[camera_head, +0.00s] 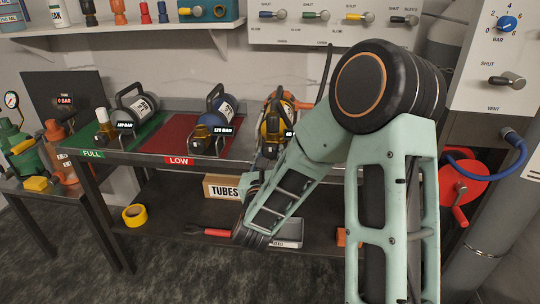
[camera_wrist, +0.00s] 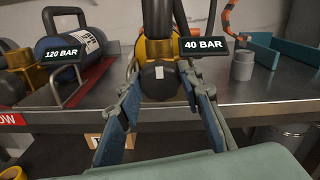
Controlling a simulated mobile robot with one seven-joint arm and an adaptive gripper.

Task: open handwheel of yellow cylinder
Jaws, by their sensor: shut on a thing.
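The yellow cylinder (camera_head: 271,124) lies in a cradle near the front of the bench, partly behind my arm in the head view. The dark round handwheel (camera_wrist: 158,84), with a small pale mark, sits at the valve's front. My gripper (camera_wrist: 160,76) has one finger on each side of the handwheel and is shut on it. The exact contact at the fingertips is hard to see. In the head view my arm hides most of the gripper.
Left of it, a dark blue cylinder (camera_wrist: 72,43) tagged 120 BAR rests on the red LOW mat (camera_head: 177,143). Another cylinder (camera_head: 138,104) lies on the green FULL mat (camera_head: 97,143). A grey cup-like part (camera_wrist: 242,66) stands to the right, near a blue-green tray (camera_wrist: 284,50).

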